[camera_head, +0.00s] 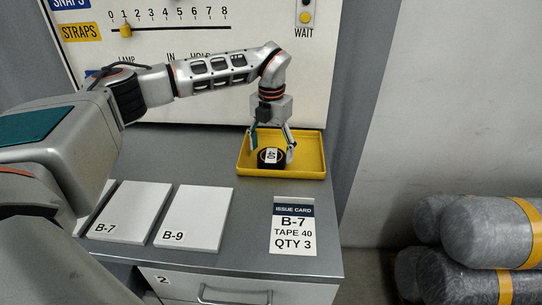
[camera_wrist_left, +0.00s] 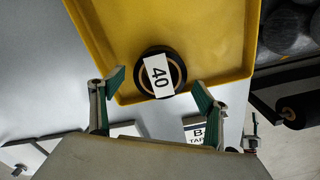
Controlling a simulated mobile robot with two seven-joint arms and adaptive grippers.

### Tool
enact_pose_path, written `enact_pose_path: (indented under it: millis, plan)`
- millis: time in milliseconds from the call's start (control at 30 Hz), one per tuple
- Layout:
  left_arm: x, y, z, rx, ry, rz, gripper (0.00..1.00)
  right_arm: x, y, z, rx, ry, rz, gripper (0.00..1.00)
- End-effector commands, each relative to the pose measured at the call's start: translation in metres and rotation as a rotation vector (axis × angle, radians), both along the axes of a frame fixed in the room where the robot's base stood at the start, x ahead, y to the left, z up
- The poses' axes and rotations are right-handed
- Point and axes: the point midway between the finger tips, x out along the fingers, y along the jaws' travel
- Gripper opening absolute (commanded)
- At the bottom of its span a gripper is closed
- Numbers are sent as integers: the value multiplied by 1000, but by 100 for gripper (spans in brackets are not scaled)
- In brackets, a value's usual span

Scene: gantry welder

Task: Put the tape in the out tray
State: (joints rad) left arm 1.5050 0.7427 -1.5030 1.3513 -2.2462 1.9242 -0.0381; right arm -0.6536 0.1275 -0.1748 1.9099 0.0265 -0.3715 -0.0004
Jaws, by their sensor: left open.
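The tape (camera_head: 270,163) is a black roll with a white label reading 40. It appears to lie flat inside the yellow tray (camera_head: 314,158), near its middle in the head view. The tape also shows in the left wrist view (camera_wrist_left: 178,73), inside the tray (camera_wrist_left: 215,40) close to one rim. My left gripper (camera_head: 272,148) reaches down over the tray, with its fingers apart on either side of the tape. In the left wrist view the open fingers (camera_wrist_left: 158,86) show a gap from the tape. My right gripper is not in view.
White cards marked B-7 (camera_head: 132,205) and B-9 (camera_head: 195,215) lie on the grey counter (camera_head: 250,230). An issue card (camera_head: 293,225) reads B-7, TAPE 40, QTY 3. A white panel (camera_head: 310,80) stands behind. Grey cylinders (camera_head: 480,230) are stacked at right.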

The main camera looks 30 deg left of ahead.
Motion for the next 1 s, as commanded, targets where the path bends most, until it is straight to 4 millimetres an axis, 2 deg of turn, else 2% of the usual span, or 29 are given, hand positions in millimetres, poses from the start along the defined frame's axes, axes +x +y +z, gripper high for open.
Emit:
enact_pose_path:
  millis: [200, 400, 600, 1000]
  plan:
    - [1, 0, 48, 2, -4, 1, 75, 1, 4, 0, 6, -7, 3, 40]
    - [0, 0, 80, 1, -2, 2, 75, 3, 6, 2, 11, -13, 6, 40]
    - [0, 0, 95, 1, 0, 1, 75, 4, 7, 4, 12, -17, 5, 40]
    - [0, 0, 96, 1, 0, 0, 75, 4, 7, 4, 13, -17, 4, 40]
